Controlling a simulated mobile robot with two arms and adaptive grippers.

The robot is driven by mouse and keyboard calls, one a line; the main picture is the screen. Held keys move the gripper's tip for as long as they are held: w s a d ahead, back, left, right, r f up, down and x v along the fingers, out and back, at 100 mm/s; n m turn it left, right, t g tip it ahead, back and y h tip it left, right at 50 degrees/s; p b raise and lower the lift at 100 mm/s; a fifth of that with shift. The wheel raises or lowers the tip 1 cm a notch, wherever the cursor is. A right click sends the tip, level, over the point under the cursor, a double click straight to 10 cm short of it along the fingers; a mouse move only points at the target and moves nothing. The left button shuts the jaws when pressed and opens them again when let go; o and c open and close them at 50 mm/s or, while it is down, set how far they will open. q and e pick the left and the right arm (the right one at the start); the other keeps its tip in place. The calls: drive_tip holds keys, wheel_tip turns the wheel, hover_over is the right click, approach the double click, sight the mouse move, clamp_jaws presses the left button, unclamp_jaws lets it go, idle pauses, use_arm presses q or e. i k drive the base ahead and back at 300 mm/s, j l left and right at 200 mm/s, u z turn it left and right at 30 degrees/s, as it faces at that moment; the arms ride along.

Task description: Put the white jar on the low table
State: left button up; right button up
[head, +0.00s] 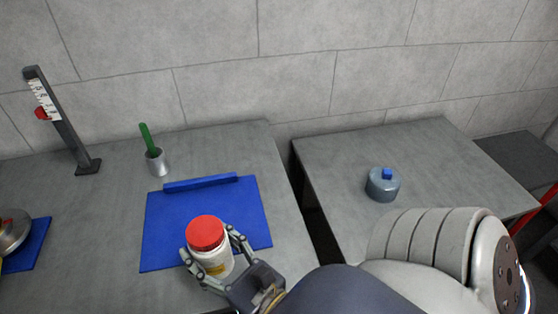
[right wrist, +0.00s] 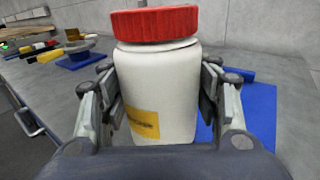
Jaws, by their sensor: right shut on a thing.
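The white jar (head: 217,262) has a red lid and a yellow label. It is upright over the front part of a blue mat (head: 165,225) on the left grey table (head: 105,200). My right gripper (head: 214,262) has its fingers around both sides of the jar and is shut on it. The jar (right wrist: 158,85) fills the middle of the right wrist view; its base is hidden, so I cannot tell if it touches the mat. A separate grey table (head: 335,190) stands to the right and may be the low table. My left gripper is not in view.
A grey-blue container with a blue cap (head: 382,186) stands on the right table, with free room around it. A gap separates the tables. A metal cup with a green handle (head: 155,160), a blue bar (head: 200,183) and a scale post (head: 62,120) stand on the left table.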

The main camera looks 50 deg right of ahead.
sight(448, 176)
drive_tip(key=k+l+z, duration=0.1)
drive_tip(key=l+z, duration=0.25)
drive_tip(key=l, duration=0.6)
drive_tip(key=l+z, duration=0.35)
drive_tip(key=l, duration=0.6)
drive_tip(key=i+l+z, duration=0.1)
drive_tip(key=l+z, duration=0.2)
drive_tip(key=l, duration=0.65)
